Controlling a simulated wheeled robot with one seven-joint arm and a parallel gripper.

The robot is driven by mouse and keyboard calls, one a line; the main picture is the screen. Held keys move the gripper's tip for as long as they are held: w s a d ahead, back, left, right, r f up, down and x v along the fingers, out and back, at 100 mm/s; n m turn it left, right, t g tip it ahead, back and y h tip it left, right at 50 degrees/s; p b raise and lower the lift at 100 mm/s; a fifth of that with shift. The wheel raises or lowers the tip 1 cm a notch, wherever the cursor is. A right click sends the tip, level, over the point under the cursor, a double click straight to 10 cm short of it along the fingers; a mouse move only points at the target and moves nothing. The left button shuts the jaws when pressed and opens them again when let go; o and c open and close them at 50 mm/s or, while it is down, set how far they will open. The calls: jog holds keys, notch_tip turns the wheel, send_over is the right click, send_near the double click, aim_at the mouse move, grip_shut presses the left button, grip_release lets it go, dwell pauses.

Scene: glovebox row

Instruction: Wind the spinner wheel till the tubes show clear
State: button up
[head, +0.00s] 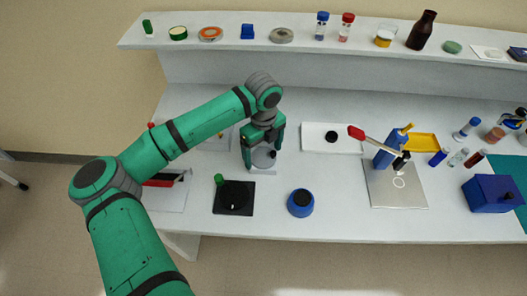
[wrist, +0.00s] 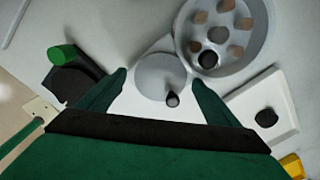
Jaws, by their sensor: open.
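The spinner's grey crank wheel (wrist: 150,78) with a small dark handle knob (wrist: 172,99) lies between my fingers in the wrist view. Beside it is the spinner's round pale bowl (wrist: 262,40), holding several brownish tube tops (wrist: 235,52) around a dark hub. The tubes look brown, not clear. My gripper (wrist: 159,78) is open, its fingers on either side of the wheel; I cannot tell whether they touch it. In the head view my gripper (head: 262,156) is over the wheel (head: 264,158), and my arm hides most of the spinner.
A black box (head: 236,199) with a green knob (head: 220,180) stands in front, with a blue round pot (head: 301,203) to its right. A white plate with a black knob (head: 331,137) lies right of the spinner. A raised shelf (head: 210,42) with bottles runs behind.

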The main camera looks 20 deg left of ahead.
jog(key=shift+w, duration=0.15)
jog(key=c, duration=1.1)
jog(key=shift+o, duration=0.2)
jog(key=shift+d+m, duration=0.1)
jog(key=shift+m, duration=0.2)
jog(key=m, duration=0.3)
jog(key=shift+m, duration=0.3)
jog(key=m, duration=0.4)
jog(key=shift+m, duration=0.3)
jog(key=m, duration=0.4)
jog(key=shift+m, duration=2)
